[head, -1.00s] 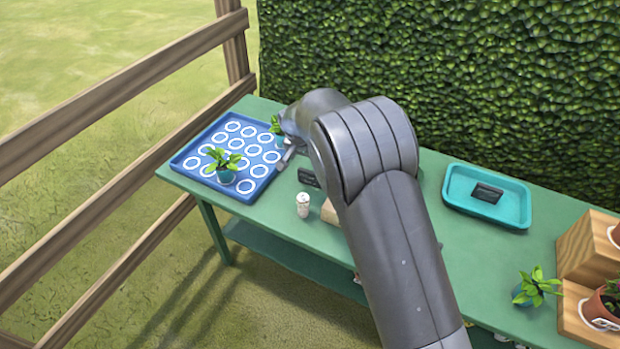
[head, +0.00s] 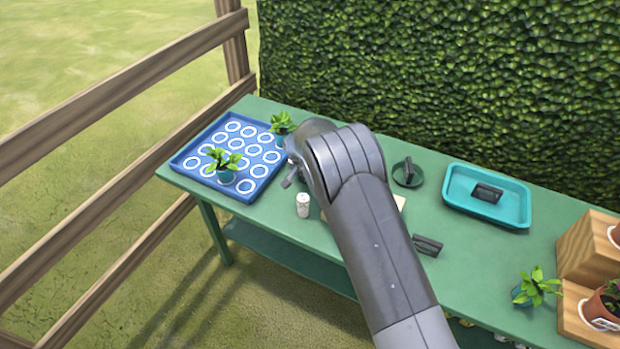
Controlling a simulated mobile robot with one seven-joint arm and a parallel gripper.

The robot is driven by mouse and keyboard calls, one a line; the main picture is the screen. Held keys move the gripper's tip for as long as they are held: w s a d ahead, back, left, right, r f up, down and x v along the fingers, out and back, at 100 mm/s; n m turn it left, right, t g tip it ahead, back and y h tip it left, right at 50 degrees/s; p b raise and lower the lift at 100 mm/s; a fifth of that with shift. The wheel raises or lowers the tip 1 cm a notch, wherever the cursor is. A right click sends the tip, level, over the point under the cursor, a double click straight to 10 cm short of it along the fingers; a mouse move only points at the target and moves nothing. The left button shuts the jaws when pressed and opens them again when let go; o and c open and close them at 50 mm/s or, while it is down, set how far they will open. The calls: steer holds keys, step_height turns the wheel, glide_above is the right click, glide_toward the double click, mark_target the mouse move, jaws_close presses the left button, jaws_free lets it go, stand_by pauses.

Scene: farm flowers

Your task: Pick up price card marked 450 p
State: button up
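Dark price cards show on the green table. One lies in the teal tray (head: 460,208); this card (head: 487,193) is near the tray's middle. Another card (head: 427,245) lies on the bare table right of my arm. A dark upright piece, possibly a card (head: 408,170), stands at a round dark green dish (head: 416,181). No marking is readable, so I cannot tell which is 450 p. My gripper (head: 289,179) is low over the table beside the blue tray's right edge. My arm hides most of it, and its opening and any held thing cannot be made out.
A blue tray (head: 188,163) with white rings holds a potted plant (head: 224,166); another plant (head: 281,127) is at its right edge. A white cylinder (head: 303,204) stands near my gripper. A wooden stand (head: 578,250) and plant (head: 537,288) are at right. A hedge borders the back.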

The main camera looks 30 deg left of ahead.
steer(key=shift+c, duration=0.6)
steer(key=c, duration=0.9)
